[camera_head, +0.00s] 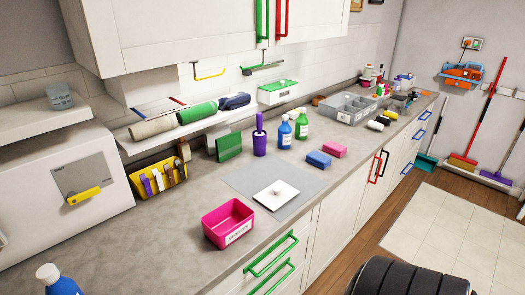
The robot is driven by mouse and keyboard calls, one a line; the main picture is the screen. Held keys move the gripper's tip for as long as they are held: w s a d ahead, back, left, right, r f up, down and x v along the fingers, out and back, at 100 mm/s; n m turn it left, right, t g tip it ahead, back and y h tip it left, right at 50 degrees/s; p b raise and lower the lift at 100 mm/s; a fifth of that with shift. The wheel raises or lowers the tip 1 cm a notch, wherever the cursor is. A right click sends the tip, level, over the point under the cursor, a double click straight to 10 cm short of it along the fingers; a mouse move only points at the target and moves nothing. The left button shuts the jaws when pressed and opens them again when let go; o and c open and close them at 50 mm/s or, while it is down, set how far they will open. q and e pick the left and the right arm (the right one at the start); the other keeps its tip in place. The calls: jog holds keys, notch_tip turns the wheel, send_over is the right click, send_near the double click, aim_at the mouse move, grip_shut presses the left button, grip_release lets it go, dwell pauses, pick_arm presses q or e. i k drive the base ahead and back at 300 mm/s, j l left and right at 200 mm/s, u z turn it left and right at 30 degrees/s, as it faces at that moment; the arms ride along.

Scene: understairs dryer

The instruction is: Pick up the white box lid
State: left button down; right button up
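Neither of my grippers shows in the head view.
The grey counter (165,215) is free left of the pink box. Behind the lid stand a purple-handled holder (259,144), blue (285,133) and green (302,126) spray bottles, and blue (318,160) and pink (333,150) sponges. Green drawer handles (271,254) project in front.

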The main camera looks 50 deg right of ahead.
aim_at(275, 196)
jog(key=z, duration=1.3)
